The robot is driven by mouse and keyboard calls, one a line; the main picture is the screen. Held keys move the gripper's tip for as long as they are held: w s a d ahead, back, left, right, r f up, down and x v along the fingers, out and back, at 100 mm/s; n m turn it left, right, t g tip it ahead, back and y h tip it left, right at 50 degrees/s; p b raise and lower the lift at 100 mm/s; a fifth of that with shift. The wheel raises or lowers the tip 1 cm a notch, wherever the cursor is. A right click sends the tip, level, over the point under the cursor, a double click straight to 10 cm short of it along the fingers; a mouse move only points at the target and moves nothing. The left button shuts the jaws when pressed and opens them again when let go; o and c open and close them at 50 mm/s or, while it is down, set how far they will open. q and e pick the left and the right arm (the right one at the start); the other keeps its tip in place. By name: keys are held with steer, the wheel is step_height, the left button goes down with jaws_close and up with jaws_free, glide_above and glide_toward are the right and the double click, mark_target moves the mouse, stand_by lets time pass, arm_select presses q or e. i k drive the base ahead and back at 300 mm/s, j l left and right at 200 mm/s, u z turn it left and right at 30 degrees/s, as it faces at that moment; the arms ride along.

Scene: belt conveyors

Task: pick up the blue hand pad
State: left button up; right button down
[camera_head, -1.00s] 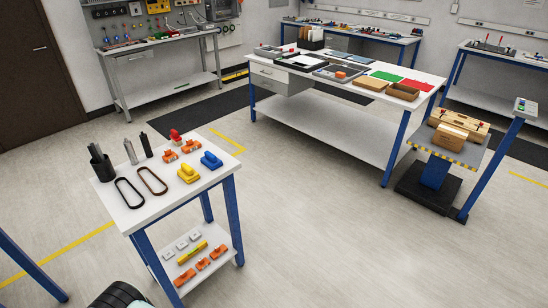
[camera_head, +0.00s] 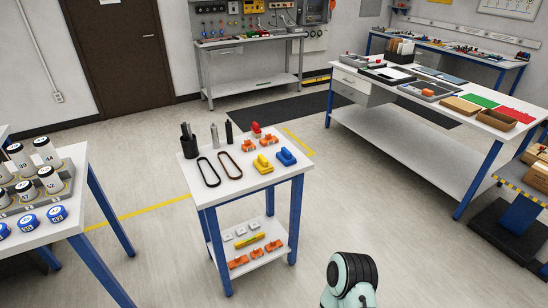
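The blue hand pad (camera_head: 286,157) lies on the top of the small white table (camera_head: 215,186), near its right edge. It is a block with a raised grip. A yellow pad (camera_head: 263,164) of the same shape lies just left of it. Nothing covers the blue pad. Neither of my grippers shows. Only a rounded dark and pale green link of one of my arms (camera_head: 352,275) shows at the bottom, in front of the small table and well apart from the pad.
Orange parts (camera_head: 248,144), a red-topped item (camera_head: 256,129), two belt loops (camera_head: 208,172), bottles and a black cup (camera_head: 188,142) share the tabletop. A table with numbered cylinders (camera_head: 48,181) stands left. A long workbench (camera_head: 437,110) stands right. Floor between is clear.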

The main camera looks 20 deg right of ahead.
mark_target(285, 156)
steer(key=z, duration=0.95)
steer(key=i+l+z, duration=0.15)
steer(key=i, duration=0.2)
steer(key=i+l+z, duration=0.1)
steer(key=i, duration=0.3)
